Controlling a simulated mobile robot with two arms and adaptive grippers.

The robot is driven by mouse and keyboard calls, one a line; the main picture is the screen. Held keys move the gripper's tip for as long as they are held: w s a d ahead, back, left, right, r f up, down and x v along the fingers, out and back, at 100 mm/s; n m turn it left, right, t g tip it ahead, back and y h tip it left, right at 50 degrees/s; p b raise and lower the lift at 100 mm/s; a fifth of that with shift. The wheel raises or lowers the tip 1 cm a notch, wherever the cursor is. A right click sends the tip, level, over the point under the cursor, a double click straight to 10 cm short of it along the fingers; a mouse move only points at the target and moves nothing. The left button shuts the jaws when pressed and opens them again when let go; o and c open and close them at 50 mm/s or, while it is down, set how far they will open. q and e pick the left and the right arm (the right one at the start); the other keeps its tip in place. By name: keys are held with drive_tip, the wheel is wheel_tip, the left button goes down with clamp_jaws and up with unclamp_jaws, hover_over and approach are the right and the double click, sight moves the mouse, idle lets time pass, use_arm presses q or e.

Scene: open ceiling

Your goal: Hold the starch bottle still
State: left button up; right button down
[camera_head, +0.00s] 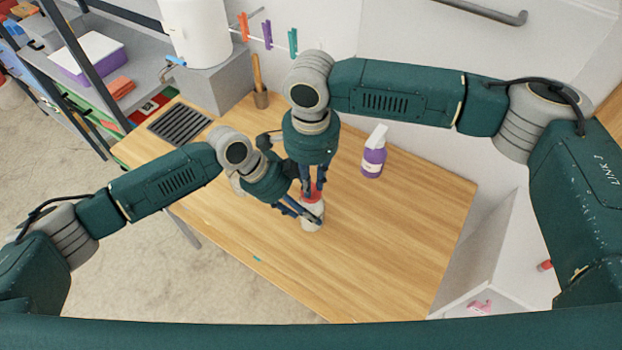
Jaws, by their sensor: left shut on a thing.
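A white bottle (312,224) with a red cap (314,197) stands on the wooden table; I take it for the starch bottle. My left gripper (314,216) reaches it from the left and is shut on its white body. My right gripper (314,191) points down from above, with its fingers at the red cap. I cannot tell whether they grip the cap or only surround it. The fingers hide much of the bottle, and its label does not show.
A purple spray bottle (373,160) with a white head stands to the right on the table (390,230). The front and right of the table are mostly clear.

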idle(0.3)
drive_tip(key=shift+r, duration=3.05)
use_arm(q)
drive_tip(key=o, duration=1.5)
drive_tip(key=v, duration=1.2)
drive_tip(key=shift+s+f, duration=0.1)
